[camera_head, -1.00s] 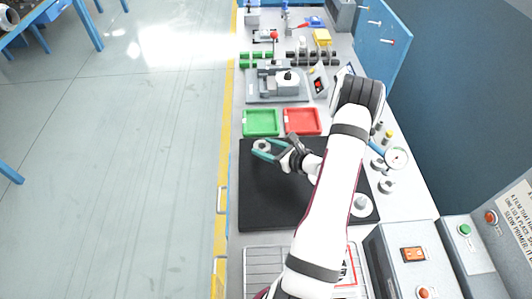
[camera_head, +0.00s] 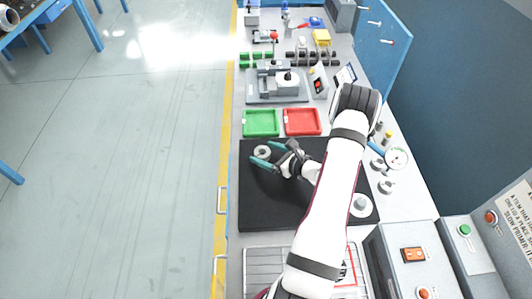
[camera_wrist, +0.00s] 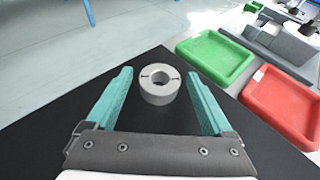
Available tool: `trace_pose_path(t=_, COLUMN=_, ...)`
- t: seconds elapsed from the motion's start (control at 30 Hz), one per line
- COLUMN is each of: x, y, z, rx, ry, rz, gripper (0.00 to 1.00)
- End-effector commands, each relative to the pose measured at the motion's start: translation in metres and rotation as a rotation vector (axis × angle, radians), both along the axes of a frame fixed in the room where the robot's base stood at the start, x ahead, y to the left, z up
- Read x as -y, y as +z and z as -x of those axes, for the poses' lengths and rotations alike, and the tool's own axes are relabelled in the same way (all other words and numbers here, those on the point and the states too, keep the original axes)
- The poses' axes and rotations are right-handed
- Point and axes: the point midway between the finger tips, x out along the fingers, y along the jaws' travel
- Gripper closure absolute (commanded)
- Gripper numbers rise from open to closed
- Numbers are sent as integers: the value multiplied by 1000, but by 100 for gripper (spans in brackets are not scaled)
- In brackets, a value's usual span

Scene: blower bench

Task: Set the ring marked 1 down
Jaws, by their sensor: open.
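A grey ring (camera_wrist: 160,84) with a round hole and dark marks on its top lies flat on the black mat (camera_wrist: 100,105). No number on it can be read. In the head view the ring (camera_head: 263,152) is near the mat's (camera_head: 265,200) upper left corner, below the green tray. My gripper (camera_wrist: 160,82) is open, with its teal fingers on either side of the ring and gaps to both. In the head view my gripper (camera_head: 266,154) reaches in from the right at the ring. Another grey ring-like part (camera_head: 360,204) is at the mat's right edge, partly beside my arm.
A green tray (camera_head: 245,133) and a red tray (camera_head: 318,133) stand just beyond the mat. A grey fixture (camera_head: 262,98) stands behind them. A gauge (camera_head: 396,157) and small parts lie on the right.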

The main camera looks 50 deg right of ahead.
Motion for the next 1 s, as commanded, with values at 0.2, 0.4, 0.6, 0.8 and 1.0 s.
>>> trace_pose_path(t=0.2, x=2, y=18, z=44, rx=0, ry=-9, rz=0, gripper=14)
trace_pose_path(t=0.4, x=2, y=38, z=91, rx=0, ry=-6, rz=1, gripper=14)
trace_pose_path(t=0.6, x=0, y=46, z=110, rx=0, ry=-2, rz=0, gripper=14)
trace_pose_path(t=0.8, x=-29, y=73, z=83, rx=-3, ry=165, rz=51, gripper=14)
trace_pose_path(t=1.0, x=-255, y=184, z=50, rx=-67, ry=1181, rz=413, gripper=14)
